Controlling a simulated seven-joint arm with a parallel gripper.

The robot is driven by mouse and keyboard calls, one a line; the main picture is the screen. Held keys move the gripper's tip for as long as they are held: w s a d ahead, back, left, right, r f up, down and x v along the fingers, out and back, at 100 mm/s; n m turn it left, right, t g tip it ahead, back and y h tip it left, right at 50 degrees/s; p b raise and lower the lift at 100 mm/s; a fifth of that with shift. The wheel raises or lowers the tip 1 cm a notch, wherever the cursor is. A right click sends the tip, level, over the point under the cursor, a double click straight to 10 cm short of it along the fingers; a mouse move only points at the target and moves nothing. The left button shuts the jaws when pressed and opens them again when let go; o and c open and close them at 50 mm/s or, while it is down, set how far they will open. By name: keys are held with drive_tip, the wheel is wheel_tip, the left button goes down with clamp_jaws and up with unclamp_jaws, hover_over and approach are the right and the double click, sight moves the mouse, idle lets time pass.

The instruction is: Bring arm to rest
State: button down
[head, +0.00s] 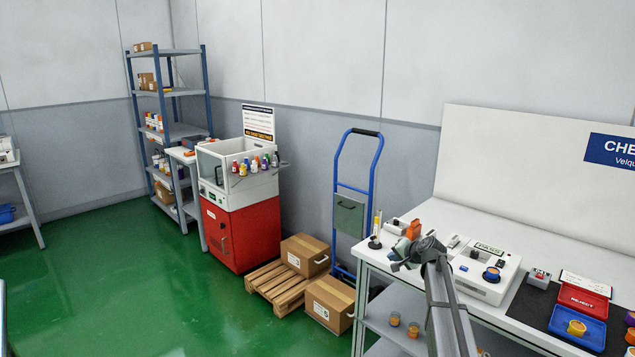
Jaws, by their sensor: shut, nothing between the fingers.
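My gripper (398,265) is at the end of my grey arm, in front of the left end of the white workbench (385,262) in the head view. It looks small and dark grey. Its fingers are shut with nothing held. My arm covers part of the bench's front edge and lower shelf.
A white test box (480,285) stands right of my gripper, with a red tray (584,300) and a blue tray (577,327) beyond. An orange item (413,229) stands behind it. A blue hand truck (340,187), cartons (328,301) and a red cabinet (240,230) stand left.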

drive_tip(key=shift+m, duration=0.3)
drive_tip(key=a+f, duration=0.1)
drive_tip(key=a, duration=0.2)
drive_tip(key=w+a+f, duration=0.1)
drive_tip(key=a, duration=0.1)
drive_tip(key=shift+a+f, duration=0.3)
drive_tip(key=shift+f, duration=0.05)
drive_tip(key=s+a+f+n+g+h, duration=0.1)
drive_tip(key=s+a+f+n+g, duration=0.2)
drive_tip(key=s+f, duration=1.3)
drive_tip(key=s+a+f+n+g, duration=0.15)
drive_tip(key=s+f+g, duration=0.35)
drive_tip(key=s+f, duration=1.1)
drive_tip(key=s+f+n+g+h, duration=0.1)
drive_tip(key=s+f+g, duration=0.2)
drive_tip(key=s, duration=1)
drive_tip(key=s+f+n+g+h, duration=0.1)
drive_tip(key=s+f, duration=0.4)
drive_tip(key=s, duration=0.8)
drive_tip(key=s+f+n+g+h, duration=0.1)
drive_tip(key=s+f+g, duration=0.3)
drive_tip(key=s, duration=1)
drive_tip(key=shift+d+n+g+h, duration=0.2)
drive_tip(key=shift+n+g+h, duration=0.1)
drive_tip(key=shift+n, duration=0.15)
drive_tip(key=c, duration=1.8)
unclamp_jaws()
drive_tip(key=shift+f, duration=0.1)
drive_tip(key=shift+c, duration=0.2)
